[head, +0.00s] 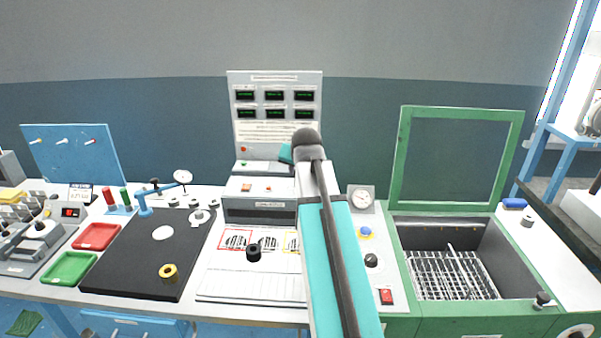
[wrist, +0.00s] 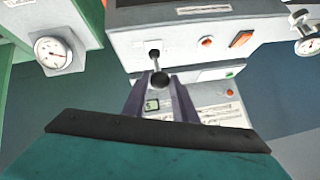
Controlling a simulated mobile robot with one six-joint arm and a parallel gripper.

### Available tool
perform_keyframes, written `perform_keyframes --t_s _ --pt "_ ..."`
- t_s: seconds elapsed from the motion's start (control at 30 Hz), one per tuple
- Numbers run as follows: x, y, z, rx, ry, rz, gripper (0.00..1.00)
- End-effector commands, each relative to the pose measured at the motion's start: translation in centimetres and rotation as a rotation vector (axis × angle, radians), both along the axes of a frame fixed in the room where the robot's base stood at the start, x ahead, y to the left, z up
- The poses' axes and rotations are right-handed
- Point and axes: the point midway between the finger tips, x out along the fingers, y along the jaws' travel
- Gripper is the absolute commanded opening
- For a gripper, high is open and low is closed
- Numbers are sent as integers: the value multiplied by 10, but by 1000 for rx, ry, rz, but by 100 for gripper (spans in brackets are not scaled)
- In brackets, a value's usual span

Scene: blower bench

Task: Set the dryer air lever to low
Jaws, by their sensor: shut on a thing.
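The dryer unit is a pale box (head: 262,190) with an orange switch and a red lamp, at the back of the bench in the head view. It also shows at the top of the wrist view (wrist: 185,45). Its air lever is a thin rod with a dark ball knob (wrist: 160,80) in the wrist view. My gripper (wrist: 160,84) has its two dark fingers on either side of the knob and is shut on it. My arm hides the lever and the gripper in the head view. I cannot read the lever's setting marks.
A dial gauge (head: 361,198) stands right of the arm, and shows at the left in the wrist view (wrist: 53,52). A display panel (head: 275,115) rises behind the dryer. A green-framed bin (head: 412,262) with a raised lid is at the right. A black mat (head: 135,255) lies at the left.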

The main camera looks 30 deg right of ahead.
Motion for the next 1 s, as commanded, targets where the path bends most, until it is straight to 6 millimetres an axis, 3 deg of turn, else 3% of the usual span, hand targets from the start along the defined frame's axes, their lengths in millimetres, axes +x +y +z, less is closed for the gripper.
perform_keyframes --t_s 0.27,0.3,0.4,1.0 --pt "1 2 0 -5 1 3 0" --pt "1 2 0 -5 1 3 32" --pt "1 3 0 -5 2 4 44" --pt "-8 8 10 -4 1 4 44"
